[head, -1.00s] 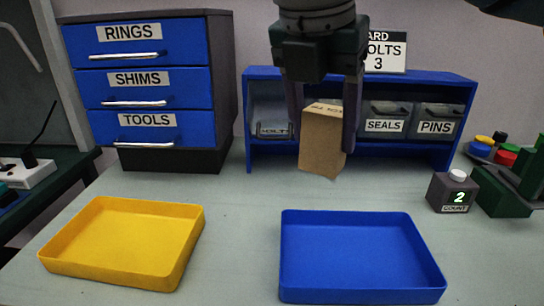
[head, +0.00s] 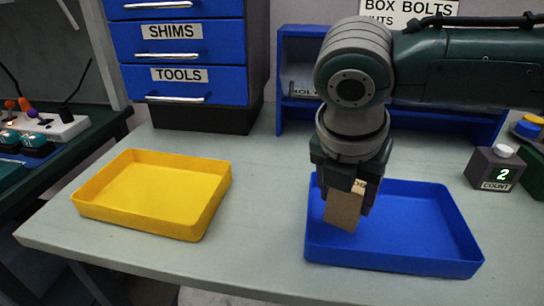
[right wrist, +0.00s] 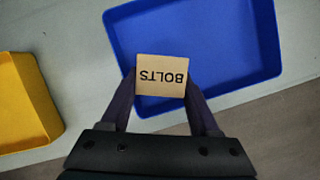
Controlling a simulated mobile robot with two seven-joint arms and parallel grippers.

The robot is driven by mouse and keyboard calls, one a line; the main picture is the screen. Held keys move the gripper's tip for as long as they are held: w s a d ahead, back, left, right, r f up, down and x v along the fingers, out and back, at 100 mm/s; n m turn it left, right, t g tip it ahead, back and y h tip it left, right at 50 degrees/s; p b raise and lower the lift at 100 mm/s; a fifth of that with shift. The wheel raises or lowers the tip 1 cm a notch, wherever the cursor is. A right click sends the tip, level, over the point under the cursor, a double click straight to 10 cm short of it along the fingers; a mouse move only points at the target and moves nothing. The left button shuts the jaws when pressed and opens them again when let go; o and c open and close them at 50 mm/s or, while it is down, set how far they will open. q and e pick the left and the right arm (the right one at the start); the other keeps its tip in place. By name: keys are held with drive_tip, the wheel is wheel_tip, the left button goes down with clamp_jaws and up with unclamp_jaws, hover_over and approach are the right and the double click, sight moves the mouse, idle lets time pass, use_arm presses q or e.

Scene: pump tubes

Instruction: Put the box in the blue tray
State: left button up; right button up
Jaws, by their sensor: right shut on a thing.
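A small tan cardboard box (head: 343,207) is held by my right gripper (head: 347,196) above the left part of the blue tray (head: 430,262). In the right wrist view the box (right wrist: 161,82) shows its top, marked BOLTS, between the two fingers (right wrist: 161,92). The blue tray (right wrist: 190,12) lies beyond and below it there, with nothing seen inside. In the head view the arm hides part of the tray's back rim. I cannot tell the exact height of the box over the tray floor. My left gripper is not in view.
An empty yellow tray (head: 150,196) stands to the left on the grey table (head: 255,240). A drawer cabinet (head: 185,60) and a blue shelf (head: 290,75) stand at the back. A counter block reading 2 (head: 494,168) stands at the right.

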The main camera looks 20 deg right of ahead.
drive_tip(key=shift+f, duration=1.35)
drive_tip(key=shift+f, duration=0.1)
drive_tip(key=o, duration=1.4)
